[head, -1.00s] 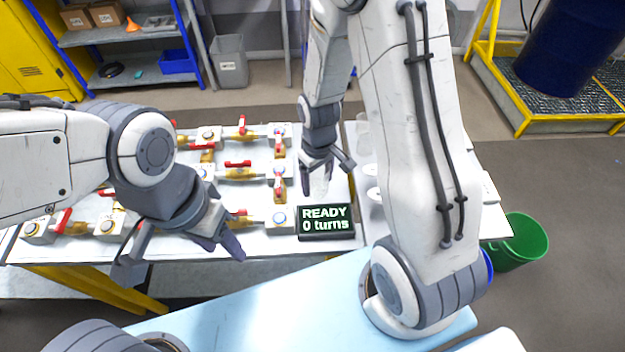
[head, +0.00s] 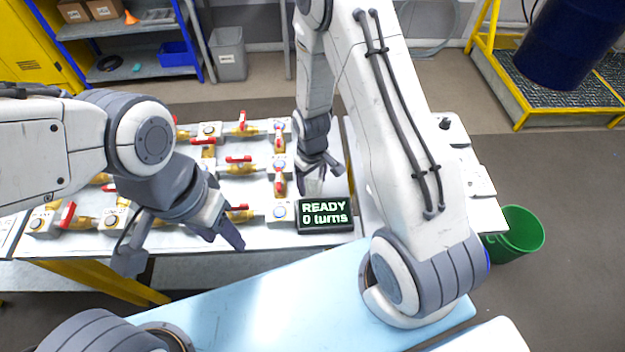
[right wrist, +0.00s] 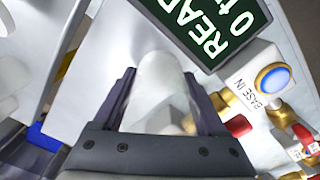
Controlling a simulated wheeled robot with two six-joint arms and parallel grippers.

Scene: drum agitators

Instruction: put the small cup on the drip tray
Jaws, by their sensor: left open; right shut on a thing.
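My right gripper (head: 316,165) is shut on a small translucent whitish cup (head: 314,182), held over the table just behind the black display box. In the right wrist view the cup (right wrist: 160,88) sits between the two dark fingers (right wrist: 163,100). My left gripper (head: 185,248) is open and empty over the table's front edge at the left. I cannot pick out the drip tray; my right arm covers much of the right-hand table.
A black display box (head: 325,214) reads "READY 0 turns". Pipes and valves with red handles (head: 238,159) cover the left table. A green bucket (head: 516,232) stands on the floor at right. Pale pieces (head: 481,181) lie at the right table's edge.

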